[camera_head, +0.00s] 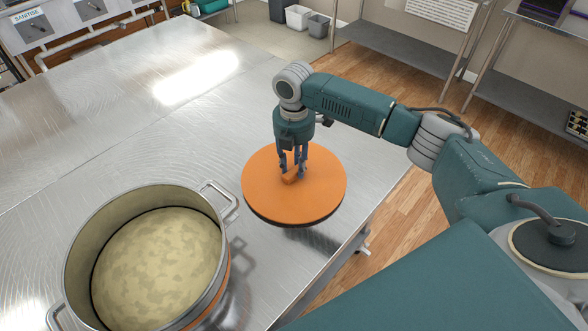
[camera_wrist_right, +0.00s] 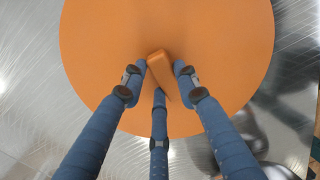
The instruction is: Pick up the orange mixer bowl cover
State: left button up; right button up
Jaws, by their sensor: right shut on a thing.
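The orange mixer bowl cover (camera_head: 265,190) is a flat round disc with a dark rim and an orange bar handle in its middle. It is near the table's right edge, and a dark patch on the metal, apart from its rim, suggests it is held a little above the table. My right gripper (camera_head: 295,174) points down with its blue fingers shut around the handle. The right wrist view shows the cover (camera_wrist_right: 220,45) and the handle between the fingertips (camera_wrist_right: 162,76). The handle's lower part is partly hidden by the fingers. My left gripper is not in view.
A large metal pot (camera_head: 75,245) with side handles, full of a pale mottled mass, stands left of the cover. The metal table (camera_head: 140,130) is clear behind them. Its right edge runs close to the cover. Metal shelving (camera_head: 400,45) stands beyond the wooden floor.

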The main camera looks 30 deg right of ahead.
notch_tip(320, 180, up, 13)
jog(key=b, duration=0.3)
notch_tip(320, 180, up, 7)
send_over(294, 167)
jog(key=shift+s, duration=0.1)
jog(key=o, duration=0.7)
jog(key=shift+c, duration=0.2)
jog(key=c, duration=0.7)
jog(key=shift+o, duration=0.2)
